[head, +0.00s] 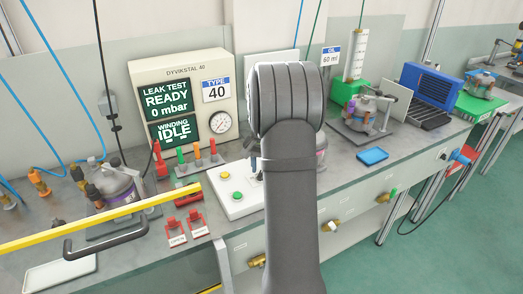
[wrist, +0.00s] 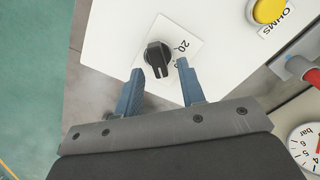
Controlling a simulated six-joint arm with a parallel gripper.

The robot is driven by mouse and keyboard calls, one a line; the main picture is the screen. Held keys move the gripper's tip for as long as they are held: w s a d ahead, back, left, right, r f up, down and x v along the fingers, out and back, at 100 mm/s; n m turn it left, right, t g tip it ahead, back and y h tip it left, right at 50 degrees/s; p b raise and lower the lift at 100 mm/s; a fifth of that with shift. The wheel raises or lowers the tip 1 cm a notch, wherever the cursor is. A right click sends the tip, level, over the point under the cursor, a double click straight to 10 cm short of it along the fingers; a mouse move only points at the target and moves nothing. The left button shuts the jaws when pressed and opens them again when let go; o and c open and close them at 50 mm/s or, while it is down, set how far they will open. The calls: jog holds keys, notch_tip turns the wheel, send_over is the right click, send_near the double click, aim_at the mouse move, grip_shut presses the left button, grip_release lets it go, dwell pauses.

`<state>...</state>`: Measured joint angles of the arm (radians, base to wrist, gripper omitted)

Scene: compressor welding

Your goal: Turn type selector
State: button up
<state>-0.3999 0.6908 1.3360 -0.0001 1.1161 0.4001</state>
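The type selector is a black knob (wrist: 158,58) on a white plate, seen in the wrist view. The plate shows "20" and a second number partly covered by a finger. My gripper (wrist: 160,68) is open, with one blue finger on each side of the knob's near end. Gaps show between fingers and knob, and I cannot tell any contact. In the head view my arm hides the knob and most of the gripper. The white control box (head: 238,207) shows there beside my arm. The tester (head: 181,95) displays "TYPE 40".
In the head view, a compressor (head: 113,187) and yellow bar (head: 100,219) are at left. A blue tray (head: 372,156) lies right of my arm.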

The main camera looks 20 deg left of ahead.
notch_tip(320, 180, up, 17)
jog(key=shift+f, duration=0.15)
dwell(0.7)
notch_tip(320, 180, down, 18)
jog(key=shift+r, duration=0.25)
dwell(0.3)
